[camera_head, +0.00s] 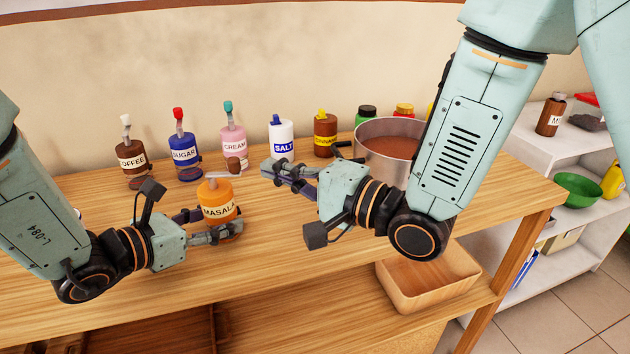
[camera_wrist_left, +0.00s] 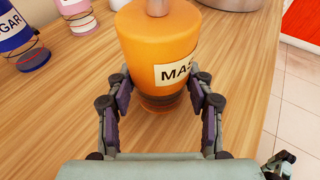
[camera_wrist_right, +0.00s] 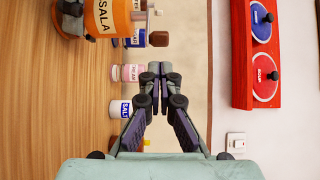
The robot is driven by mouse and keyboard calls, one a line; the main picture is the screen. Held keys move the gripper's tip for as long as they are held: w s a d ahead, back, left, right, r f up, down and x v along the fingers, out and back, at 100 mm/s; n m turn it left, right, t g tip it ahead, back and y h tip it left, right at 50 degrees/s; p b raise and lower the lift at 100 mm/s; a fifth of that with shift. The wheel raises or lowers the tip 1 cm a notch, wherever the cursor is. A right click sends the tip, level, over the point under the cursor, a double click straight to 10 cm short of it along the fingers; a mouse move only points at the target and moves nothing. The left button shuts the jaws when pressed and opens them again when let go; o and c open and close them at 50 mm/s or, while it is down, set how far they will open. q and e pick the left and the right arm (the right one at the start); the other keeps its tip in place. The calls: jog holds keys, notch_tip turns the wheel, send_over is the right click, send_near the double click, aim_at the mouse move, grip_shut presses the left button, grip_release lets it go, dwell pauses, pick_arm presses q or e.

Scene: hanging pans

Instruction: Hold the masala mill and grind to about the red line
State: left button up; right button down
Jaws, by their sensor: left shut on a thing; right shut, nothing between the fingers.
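The orange masala mill (camera_head: 216,200) stands upright on the wooden table, with a white label and a crank ending in a brown knob (camera_head: 233,164) on top. My left gripper (camera_head: 226,222) is shut on the mill's body, one finger on each side, as the left wrist view also shows at the mill (camera_wrist_left: 160,60). My right gripper (camera_head: 268,176) is shut and empty, to the right of the crank knob and apart from it. In the right wrist view its fingertips (camera_wrist_right: 160,68) meet, with the knob (camera_wrist_right: 159,39) beyond them. I cannot make out a red line on the mill.
Coffee (camera_head: 132,160), sugar (camera_head: 184,152) and cream (camera_head: 233,140) dispensers stand behind the mill. A salt bottle (camera_head: 281,140), a brown bottle (camera_head: 325,135) and a metal pot (camera_head: 388,165) are to the right. Free table lies in front.

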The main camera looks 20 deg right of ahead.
jog(key=v, duration=0.7)
dwell(0.5)
jog(key=shift+s, duration=0.1)
dwell(0.4)
